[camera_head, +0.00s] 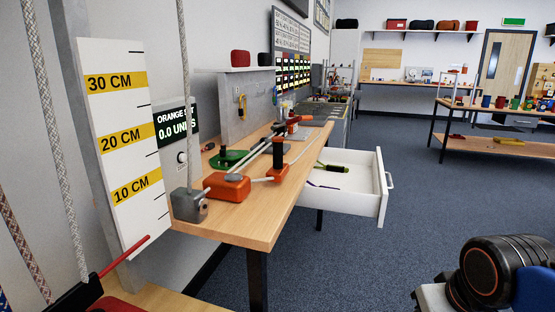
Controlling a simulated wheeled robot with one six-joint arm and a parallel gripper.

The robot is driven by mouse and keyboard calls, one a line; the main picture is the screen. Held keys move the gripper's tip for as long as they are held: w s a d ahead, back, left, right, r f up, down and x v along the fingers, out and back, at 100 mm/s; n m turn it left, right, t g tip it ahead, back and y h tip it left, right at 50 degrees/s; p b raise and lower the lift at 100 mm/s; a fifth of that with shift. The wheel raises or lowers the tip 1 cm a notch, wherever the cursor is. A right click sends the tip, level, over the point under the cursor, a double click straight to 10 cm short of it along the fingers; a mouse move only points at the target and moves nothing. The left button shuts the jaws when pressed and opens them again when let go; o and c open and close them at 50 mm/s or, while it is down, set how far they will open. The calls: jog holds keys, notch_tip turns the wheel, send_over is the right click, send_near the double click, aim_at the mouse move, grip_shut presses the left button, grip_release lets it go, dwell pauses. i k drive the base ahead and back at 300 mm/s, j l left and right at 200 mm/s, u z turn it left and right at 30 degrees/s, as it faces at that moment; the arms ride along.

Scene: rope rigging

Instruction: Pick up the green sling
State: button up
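A small yellow-green and black item (332,168) lies in the open white drawer (363,204) under the workbench; it may be the green sling, but it is too small to be sure. A darker green piece (228,158) lies on the wooden workbench (245,222), partly behind other parts. My gripper is not in view; only a dark, orange-ringed part of my arm shows at the lower right, well apart from the drawer.
An orange block (227,187) and a grey block (189,206) with a rope sit at the bench's near end. A white height scale (128,150) stands at the left. Blue carpet (370,265) is clear right of the drawer. Another table (500,147) stands at the far right.

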aim_at(328, 168)
jog(key=i+l+u, duration=0.1)
jog(key=l, duration=0.45)
jog(key=i+l+u, duration=0.1)
jog(key=l, duration=0.5)
jog(key=i+l+u, duration=0.1)
jog(key=l, duration=0.5)
jog(key=i+l+u, duration=0.1)
jog(key=l, duration=0.5)
jog(key=i, duration=0.1)
